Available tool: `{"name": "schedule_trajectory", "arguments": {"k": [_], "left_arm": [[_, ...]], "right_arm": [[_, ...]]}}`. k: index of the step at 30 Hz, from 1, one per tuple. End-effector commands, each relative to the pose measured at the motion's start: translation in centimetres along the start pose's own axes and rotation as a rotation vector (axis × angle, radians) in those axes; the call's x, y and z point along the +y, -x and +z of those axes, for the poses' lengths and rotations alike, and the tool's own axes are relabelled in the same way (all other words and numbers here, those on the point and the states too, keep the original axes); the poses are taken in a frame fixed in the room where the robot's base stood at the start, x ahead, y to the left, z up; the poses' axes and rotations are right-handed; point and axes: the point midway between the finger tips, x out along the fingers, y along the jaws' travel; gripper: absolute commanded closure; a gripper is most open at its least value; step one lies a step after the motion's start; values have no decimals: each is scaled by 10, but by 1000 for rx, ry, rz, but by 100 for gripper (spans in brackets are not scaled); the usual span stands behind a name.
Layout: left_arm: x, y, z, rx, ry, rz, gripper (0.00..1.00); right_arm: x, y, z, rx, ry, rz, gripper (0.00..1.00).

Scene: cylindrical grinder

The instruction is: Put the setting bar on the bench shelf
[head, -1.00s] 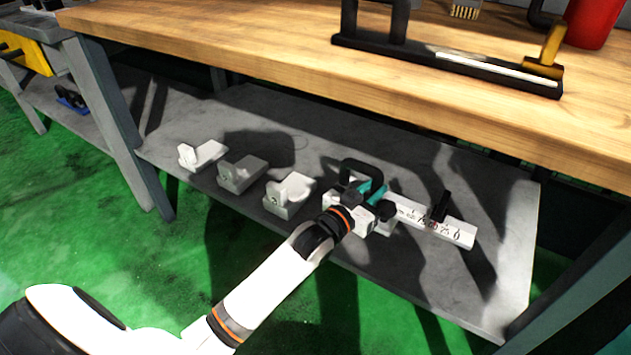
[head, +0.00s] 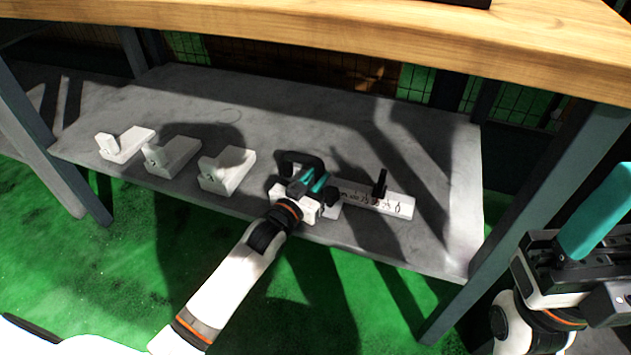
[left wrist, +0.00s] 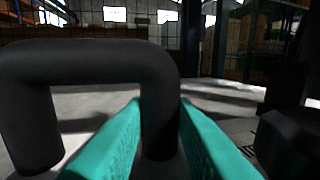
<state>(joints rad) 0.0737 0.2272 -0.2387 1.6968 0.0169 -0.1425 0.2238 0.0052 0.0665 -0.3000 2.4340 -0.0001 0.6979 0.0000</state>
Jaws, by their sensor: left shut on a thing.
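The setting bar (head: 388,202) is a pale bar with dark markings, a black upright piece near its right end and a black U-shaped handle (head: 303,160). It lies along the front right part of the grey bench shelf (head: 300,108); I cannot tell whether it touches the shelf. My left gripper (head: 316,182) is shut on the handle, which stands between its teal fingers in the left wrist view (left wrist: 160,120). The gripper hides part of the bar. My right gripper (head: 590,225) shows at the right edge, away from the bar; its opening is unclear.
Three pale L-shaped blocks, the nearest (head: 228,170) to the left of my gripper, stand along the shelf's front. The wooden bench top (head: 320,32) overhangs the shelf. A grey leg (head: 540,215) stands at the right. The shelf behind the bar is clear.

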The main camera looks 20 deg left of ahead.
Motion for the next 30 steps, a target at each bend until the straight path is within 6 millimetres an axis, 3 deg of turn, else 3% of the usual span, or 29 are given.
{"name": "schedule_trajectory", "arguments": {"k": [8, 9, 12, 22, 24, 30], "left_arm": [[0, 0, 2, -7, 1, 0, 100], [0, 0, -1, 0, 0, 0, 72], [0, 0, -1, 1, 0, 0, 56], [0, 3, 1, 2, 0, 0, 55], [0, 12, 2, 4, 1, 0, 55], [0, 52, 3, 6, 0, 0, 55]], "right_arm": [[0, 0, 0, 0, 0, 0, 44], [0, -1, 0, 0, 0, 0, 44], [0, -1, 0, 0, 0, 0, 44], [0, -4, 0, -3, 0, 1, 44], [0, -8, 2, -8, -1, 0, 44], [-1, 6, 0, 70, -8, -27, 44]]}}
